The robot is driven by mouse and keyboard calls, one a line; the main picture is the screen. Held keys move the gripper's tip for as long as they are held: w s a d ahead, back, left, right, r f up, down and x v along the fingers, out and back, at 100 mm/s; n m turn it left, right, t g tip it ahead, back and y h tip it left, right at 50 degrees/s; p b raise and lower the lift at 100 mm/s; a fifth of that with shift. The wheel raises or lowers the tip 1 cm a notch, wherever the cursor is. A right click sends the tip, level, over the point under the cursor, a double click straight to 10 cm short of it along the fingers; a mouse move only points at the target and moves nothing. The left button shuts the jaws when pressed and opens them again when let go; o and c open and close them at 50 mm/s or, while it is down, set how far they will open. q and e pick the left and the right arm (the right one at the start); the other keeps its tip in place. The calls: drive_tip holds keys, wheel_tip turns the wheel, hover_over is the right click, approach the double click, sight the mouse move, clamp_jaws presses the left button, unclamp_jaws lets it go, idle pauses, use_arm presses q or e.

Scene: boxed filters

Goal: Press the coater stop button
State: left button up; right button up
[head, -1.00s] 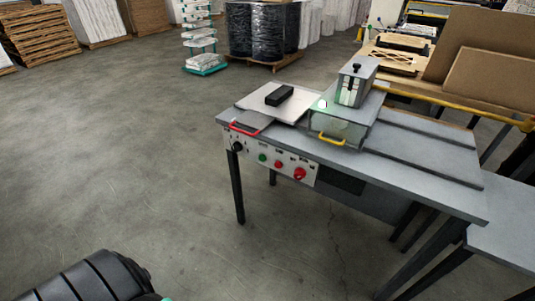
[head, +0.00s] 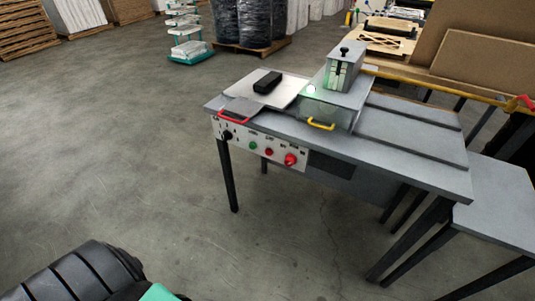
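The coater (head: 335,108) is a grey machine on a grey metal table, with a yellow handle at its front. Its white control panel (head: 240,146) is on the table's front edge. The panel holds a black knob (head: 227,135), a green button (head: 253,145), a small red button (head: 269,152) and a larger red knob-like button (head: 290,159). The panel's labels are too small to read surely. Neither gripper is in view.
A white plate with a black block (head: 267,82) and a red handle (head: 233,118) lie on the table's left part. A lower grey table (head: 500,215) joins at the right. Pallets and wrapped drums (head: 240,22) stand behind. The floor left of the table is clear.

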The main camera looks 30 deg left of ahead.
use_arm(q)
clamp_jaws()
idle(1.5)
